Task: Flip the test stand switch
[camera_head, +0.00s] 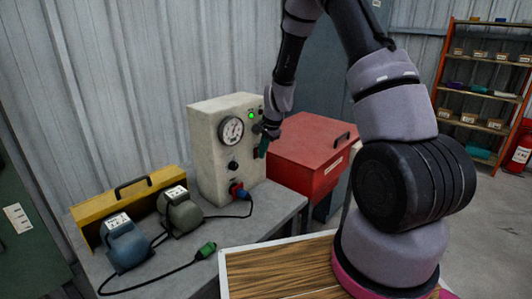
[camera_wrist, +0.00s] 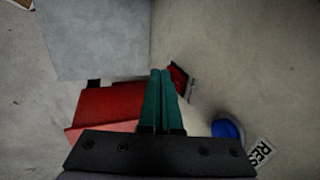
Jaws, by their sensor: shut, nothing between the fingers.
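The test stand (camera_head: 208,160) is a beige box with a round gauge, a lit green lamp (camera_head: 252,115) and a black knob (camera_head: 234,166) on its front. My gripper (camera_head: 262,146) is at the right part of that front and hides what is behind it. In the wrist view, the two green fingers of my gripper (camera_wrist: 160,75) are together with nothing between them. A small red part with a dark edge, possibly the switch (camera_wrist: 179,76), is just right of the fingertips. I cannot tell whether they touch, nor which way it is set.
A red case (camera_head: 310,150) stands right of the test stand. A blue button (camera_wrist: 228,130) and a partly cut-off label (camera_wrist: 262,152) are right of my fingers. Corded devices (camera_head: 125,245) and a yellow box (camera_head: 165,183) are on the left of the bench.

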